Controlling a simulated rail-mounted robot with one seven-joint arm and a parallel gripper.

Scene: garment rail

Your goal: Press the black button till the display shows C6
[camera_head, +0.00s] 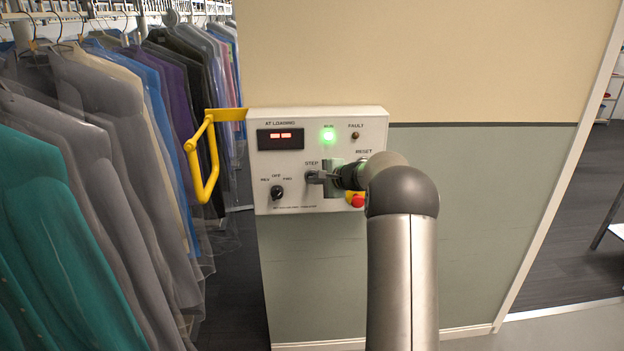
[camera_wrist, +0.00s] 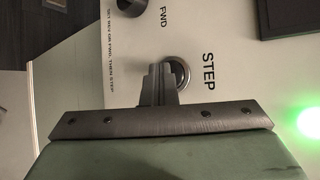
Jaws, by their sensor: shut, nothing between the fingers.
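The display (camera_head: 280,138) under the "AT LOADING" label shows two red dashes, not a readable code. The white control panel (camera_head: 258,175) is on the wall. The black button under the STEP label shows in the wrist view as a dark round cap in a metal ring (camera_wrist: 185,73), partly covered by my fingers. My gripper (camera_head: 314,177) is shut and empty, its fingertips at the STEP button; it also shows in the wrist view (camera_wrist: 157,70). I cannot tell whether the fingertips touch or press the button.
A black REV/OFF/FWD knob (camera_head: 276,192) sits lower left of STEP. A green lamp (camera_head: 328,135) is lit; the FAULT lamp (camera_head: 355,136) looks dark. A red button (camera_head: 357,201) is beside my wrist. A yellow handle (camera_head: 203,160) and bagged garments (camera_head: 100,140) are at left.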

